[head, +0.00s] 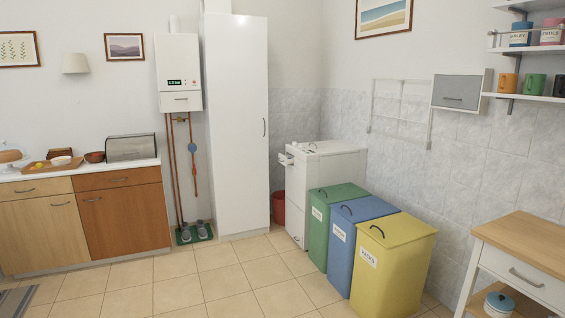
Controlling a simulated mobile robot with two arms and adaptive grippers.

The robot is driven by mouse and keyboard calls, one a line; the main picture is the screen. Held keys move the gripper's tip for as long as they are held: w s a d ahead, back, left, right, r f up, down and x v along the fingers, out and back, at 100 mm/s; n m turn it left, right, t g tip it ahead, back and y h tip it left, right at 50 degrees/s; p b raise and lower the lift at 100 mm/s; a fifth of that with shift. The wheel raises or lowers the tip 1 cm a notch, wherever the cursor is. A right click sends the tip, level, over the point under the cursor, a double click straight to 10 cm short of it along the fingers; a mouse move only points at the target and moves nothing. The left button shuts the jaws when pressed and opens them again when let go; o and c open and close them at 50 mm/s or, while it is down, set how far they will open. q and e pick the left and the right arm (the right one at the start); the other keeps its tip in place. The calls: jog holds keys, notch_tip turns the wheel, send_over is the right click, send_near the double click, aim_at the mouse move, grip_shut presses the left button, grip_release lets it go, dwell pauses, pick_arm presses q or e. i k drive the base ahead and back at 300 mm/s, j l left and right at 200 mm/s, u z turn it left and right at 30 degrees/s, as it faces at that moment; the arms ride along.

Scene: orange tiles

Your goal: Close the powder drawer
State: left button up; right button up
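A white washing machine (335,165) stands against the right wall, behind the colored bins. A small powder drawer (286,159) sticks out to the left from the upper part of its front, so it looks open. The machine's front is seen at a steep angle, and its lower right side is hidden by the bins. Neither of my grippers is in view.
Green (335,215), blue (365,240) and yellow (400,265) lidded bins stand in a row before the machine. A red bucket (279,208) sits beside a tall white cabinet (236,125). A wooden-topped table (530,240) is at right.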

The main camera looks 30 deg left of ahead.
aim_at(282, 159)
jog(key=i+j+u, duration=0.7)
jog(key=i+u, duration=0.15)
jog(key=i, duration=0.4)
jog(key=i+u, duration=0.3)
jog(key=i, duration=2.65)
